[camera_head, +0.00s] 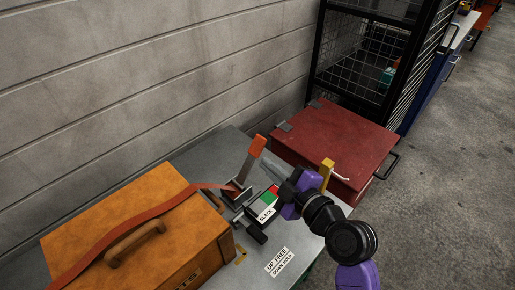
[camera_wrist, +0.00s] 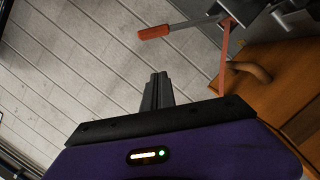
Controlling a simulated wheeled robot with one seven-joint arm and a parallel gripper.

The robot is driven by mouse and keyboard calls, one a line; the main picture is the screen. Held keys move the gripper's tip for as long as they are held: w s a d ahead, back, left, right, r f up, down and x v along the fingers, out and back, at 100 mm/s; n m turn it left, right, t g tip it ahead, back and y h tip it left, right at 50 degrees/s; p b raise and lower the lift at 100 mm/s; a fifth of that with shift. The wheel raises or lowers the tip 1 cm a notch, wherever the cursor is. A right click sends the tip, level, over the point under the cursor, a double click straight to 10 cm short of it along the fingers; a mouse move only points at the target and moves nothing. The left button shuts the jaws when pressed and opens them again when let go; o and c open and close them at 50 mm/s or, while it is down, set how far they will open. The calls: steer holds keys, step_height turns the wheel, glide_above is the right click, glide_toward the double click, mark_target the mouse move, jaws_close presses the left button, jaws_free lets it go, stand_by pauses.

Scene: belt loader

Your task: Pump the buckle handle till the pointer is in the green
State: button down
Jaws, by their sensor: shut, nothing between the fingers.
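The buckle (camera_head: 235,192) sits on the grey table beside the orange case. Its handle (camera_head: 256,147) has an orange-red grip and stands raised, tilted up to the right. In the wrist view the handle grip (camera_wrist: 154,32) lies beyond the fingertips, apart from them in the picture. My gripper (camera_head: 268,161) is shut and empty, just right of the handle; its closed fingers also show in the wrist view (camera_wrist: 157,78). The gauge plate (camera_head: 266,209) has a white part marked SLACK, then green and red. My gripper partly covers it, and I cannot make out the pointer.
An orange-red strap (camera_head: 135,217) runs over the orange case (camera_head: 190,253) to the buckle. A label (camera_head: 280,262) reads UP FREE, DOWN HOLD. A red box (camera_head: 330,140) stands behind the gripper, with a yellow upright piece (camera_head: 327,172) near it. A black mesh cage (camera_head: 365,65) is behind.

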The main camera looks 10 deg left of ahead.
mark_target(249, 149)
steer(key=w+a+f+p, duration=0.1)
steer(key=w+a+f, duration=0.3)
steer(key=w, duration=0.5)
steer(key=shift+w+p, duration=0.25)
steer(key=shift+p, duration=0.05)
